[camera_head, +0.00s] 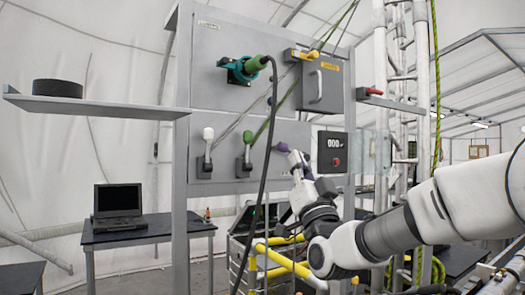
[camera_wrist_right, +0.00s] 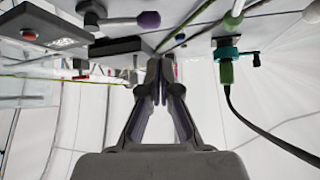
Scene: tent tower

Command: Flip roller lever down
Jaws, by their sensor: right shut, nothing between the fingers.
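A grey panel (camera_head: 225,105) carries levers in its lower part. One lever has a white grip (camera_head: 208,134) and one has a green grip (camera_head: 247,138); both grips point up. A third has a purple knob (camera_head: 282,147); its base is mostly hidden behind my right gripper. No label shows which is the roller lever. My right gripper (camera_head: 295,158) is shut and empty, just right of the purple knob. In the right wrist view the shut fingertips (camera_wrist_right: 161,66) are apart from the purple knob (camera_wrist_right: 149,19), which appears above them. My left gripper is not in view.
A green plug with a teal socket (camera_head: 242,68) sits higher on the panel, and its black cable (camera_head: 272,120) hangs in front. A counter box (camera_head: 332,152) with a red button is right of my gripper. Yellow rails (camera_head: 285,262) stand below. A shelf (camera_head: 95,107) juts out left.

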